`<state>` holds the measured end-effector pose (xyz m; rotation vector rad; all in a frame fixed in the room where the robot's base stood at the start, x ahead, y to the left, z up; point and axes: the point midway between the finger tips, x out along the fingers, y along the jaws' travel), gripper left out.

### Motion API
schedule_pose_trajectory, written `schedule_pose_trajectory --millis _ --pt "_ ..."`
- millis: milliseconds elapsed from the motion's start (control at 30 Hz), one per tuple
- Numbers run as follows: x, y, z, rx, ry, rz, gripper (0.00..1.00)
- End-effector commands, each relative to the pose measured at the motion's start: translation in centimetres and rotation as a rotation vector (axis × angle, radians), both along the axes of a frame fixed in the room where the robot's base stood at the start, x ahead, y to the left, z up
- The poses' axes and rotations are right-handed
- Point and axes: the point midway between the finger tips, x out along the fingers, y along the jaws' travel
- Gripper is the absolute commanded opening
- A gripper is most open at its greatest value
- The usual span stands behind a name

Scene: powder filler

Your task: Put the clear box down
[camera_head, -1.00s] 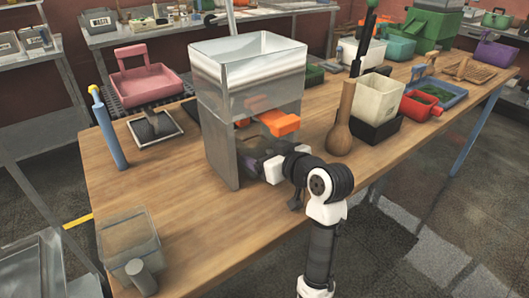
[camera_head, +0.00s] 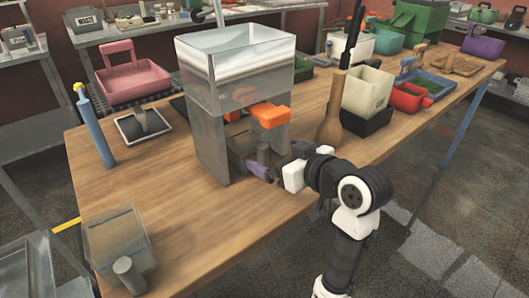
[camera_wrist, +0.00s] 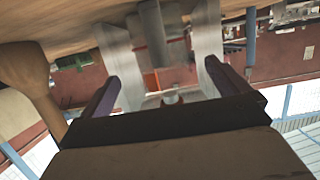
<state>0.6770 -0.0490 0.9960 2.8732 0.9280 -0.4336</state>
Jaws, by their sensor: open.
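One clear box (camera_head: 236,145) stands under the filler's hopper, between the metal side plates, partly hidden. A grey upright cylinder (camera_head: 262,153), apparently its handle, faces my side. My gripper (camera_head: 258,171) is just in front of it, low over the table, with purple fingers. In the wrist view my gripper (camera_wrist: 163,82) is open and empty, and the grey cylinder (camera_wrist: 164,35) shows beyond the fingers, apart from them. Another clear box (camera_head: 118,238) with a grey cylinder handle stands at the table's front left corner.
The filler (camera_head: 237,85) has a clear hopper and an orange part (camera_head: 270,115) above my gripper. A wooden pestle-like tool (camera_head: 331,118) and a cream bin (camera_head: 367,90) stand to the right. A blue cylinder (camera_head: 95,132) stands at left.

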Motion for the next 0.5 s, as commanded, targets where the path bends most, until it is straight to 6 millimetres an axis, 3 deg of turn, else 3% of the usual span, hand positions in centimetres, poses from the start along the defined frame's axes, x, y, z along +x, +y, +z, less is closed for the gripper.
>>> schedule_pose_trajectory --millis 200,500 --pt "-2.2 -1.6 0.8 0.000 -0.002 -0.001 1.00" --pt "-2.6 -1.8 1.0 -0.001 0.000 0.001 1.00"
